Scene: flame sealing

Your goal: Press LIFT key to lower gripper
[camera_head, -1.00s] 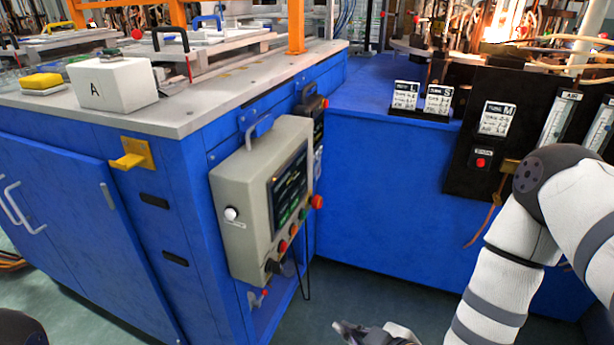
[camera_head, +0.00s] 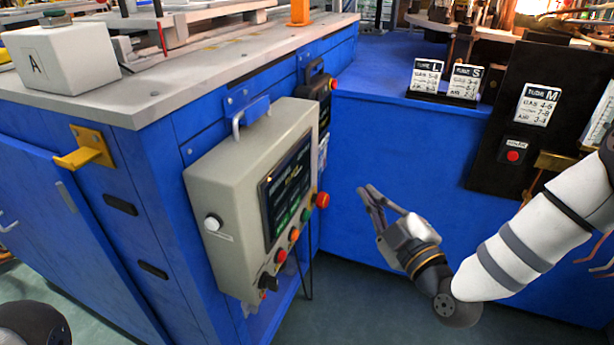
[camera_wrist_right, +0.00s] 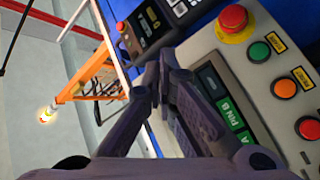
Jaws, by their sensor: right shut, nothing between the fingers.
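The grey control box (camera_head: 222,165) hangs on the blue cabinet's side, with a dark screen (camera_head: 287,190) and a column of coloured buttons. A red mushroom button (camera_wrist_right: 233,18), green button (camera_wrist_right: 259,51), orange button (camera_wrist_right: 283,88) and red button (camera_wrist_right: 307,127) show in the right wrist view. I cannot read a LIFT label. A dark keypad unit (camera_head: 317,90) hangs behind the box and also shows in the wrist view (camera_wrist_right: 147,24). My right gripper (camera_head: 368,190) is shut and empty, right of the box and apart from its buttons. My left gripper is out of view.
A white block marked A (camera_head: 70,58) stands on the grey cabinet top (camera_head: 190,78). A yellow hook (camera_head: 85,150) juts from the cabinet's side. A black panel (camera_head: 540,90) with a red button stands at the right. Open floor lies below my right gripper.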

